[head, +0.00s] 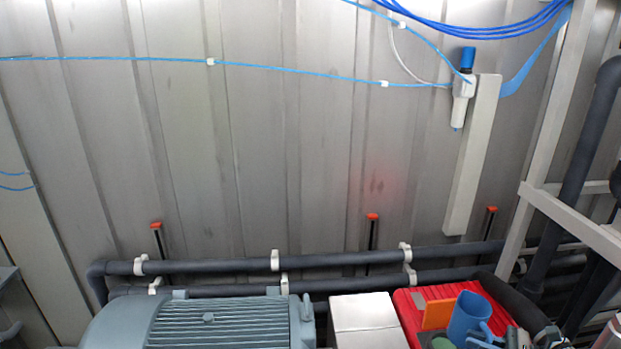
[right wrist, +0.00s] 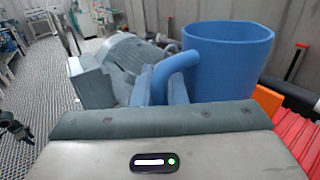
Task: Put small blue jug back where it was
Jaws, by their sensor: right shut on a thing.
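The small blue jug (head: 466,318) is at the lower right of the head view, over or on a red ribbed surface (head: 408,303); I cannot tell whether it touches. It looks upright, its open mouth up. My right gripper (head: 491,337) is shut on the jug's handle, partly cut off by the lower edge. In the right wrist view the blue jug (right wrist: 232,62) fills the upper right, and its curved handle runs down between the fingers of my gripper (right wrist: 160,90). The jug's base is hidden. My left gripper is not in view.
An orange block (head: 436,316) stands just left of the jug, with a green item (head: 441,343) in front. A white box (head: 364,313) and a grey-blue ribbed motor (head: 205,322) lie further left. Dark pipes (head: 330,260) run behind; a pale frame (head: 570,215) rises at right.

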